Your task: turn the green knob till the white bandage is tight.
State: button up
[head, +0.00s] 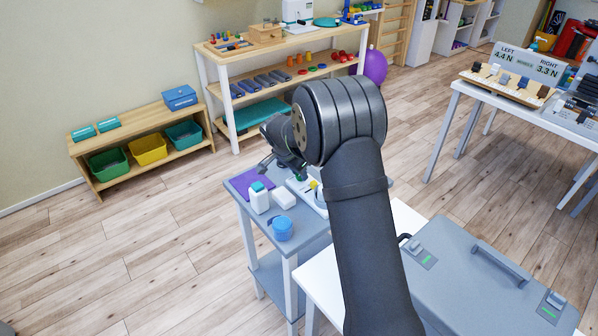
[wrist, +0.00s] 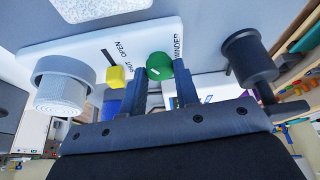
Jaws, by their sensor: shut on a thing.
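In the wrist view the green knob (wrist: 159,66) sits on a white panel (wrist: 85,43) by the printed word WINDER. My gripper (wrist: 162,82) is shut on the knob, one dark finger on each side. A yellow block (wrist: 118,76) is just left of the fingers, by the word OPEN. A white ringed roll (wrist: 64,88), which looks like the bandage, is at the left. I cannot tell how tight it is. A dark cylinder (wrist: 250,57) stands at the right.
In the head view the small grey table (head: 318,246) holds a purple mat (head: 240,181), a white bottle (head: 259,198) and a blue tub (head: 282,228). A grey case (head: 470,275) lies at the front right. Shelves stand along the wall, with open floor between.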

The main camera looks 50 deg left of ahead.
jog(key=shift+a+m+h, duration=0.2)
jog(key=shift+m+h, duration=0.7)
jog(key=shift+m, duration=1.4)
jog(key=o, duration=1)
jog(key=shift+c, duration=0.2)
jog(key=v, duration=1.7)
jog(key=shift+w+r, duration=0.15)
jog(key=shift+r, duration=0.15)
jog(key=shift+a, duration=0.15)
